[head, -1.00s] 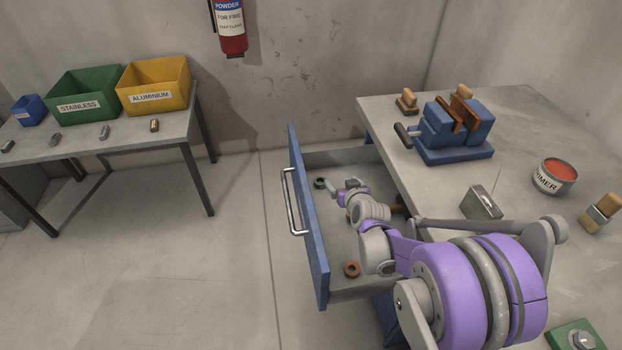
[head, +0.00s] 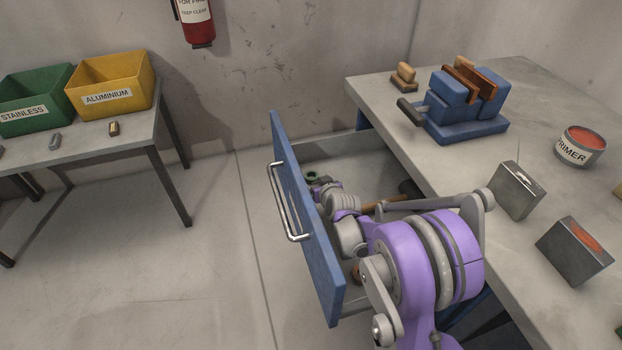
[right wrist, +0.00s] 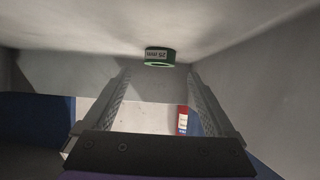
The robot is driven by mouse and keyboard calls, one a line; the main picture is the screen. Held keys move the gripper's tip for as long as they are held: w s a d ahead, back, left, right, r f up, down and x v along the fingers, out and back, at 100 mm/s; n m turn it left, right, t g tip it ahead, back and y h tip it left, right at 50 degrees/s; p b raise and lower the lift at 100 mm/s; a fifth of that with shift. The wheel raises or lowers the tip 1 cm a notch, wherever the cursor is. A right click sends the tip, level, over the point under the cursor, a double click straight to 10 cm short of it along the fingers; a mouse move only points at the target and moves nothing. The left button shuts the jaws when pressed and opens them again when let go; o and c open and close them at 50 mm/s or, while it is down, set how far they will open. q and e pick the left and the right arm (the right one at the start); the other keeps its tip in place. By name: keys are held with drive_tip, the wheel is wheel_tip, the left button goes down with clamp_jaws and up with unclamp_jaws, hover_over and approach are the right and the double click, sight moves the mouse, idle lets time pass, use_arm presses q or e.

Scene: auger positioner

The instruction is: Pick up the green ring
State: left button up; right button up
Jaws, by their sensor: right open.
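The green ring (head: 311,176) lies in the open drawer (head: 336,158), near its far end by the front panel. It also shows in the right wrist view (right wrist: 160,57), with a "25 mm" label that reads upside down. My right gripper (head: 318,186) is inside the drawer, close to the ring on its near side. In the right wrist view its two fingers (right wrist: 159,76) are wide apart with nothing between them, and the ring sits beyond the tips, roughly centred. My left gripper is not in view.
The drawer's blue front panel (head: 305,220) stands just left of my right arm. A brown ring (head: 355,272), partly hidden by my arm, and a wooden-handled tool (head: 390,204) also lie in the drawer. The workbench (head: 440,170) with a blue vise (head: 465,110) is to the right.

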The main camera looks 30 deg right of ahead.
sight(310, 174)
drive_tip(key=b+x, duration=0.1)
drive_tip(key=x, duration=0.4)
drive_tip(key=shift+b, duration=0.3)
clamp_jaws()
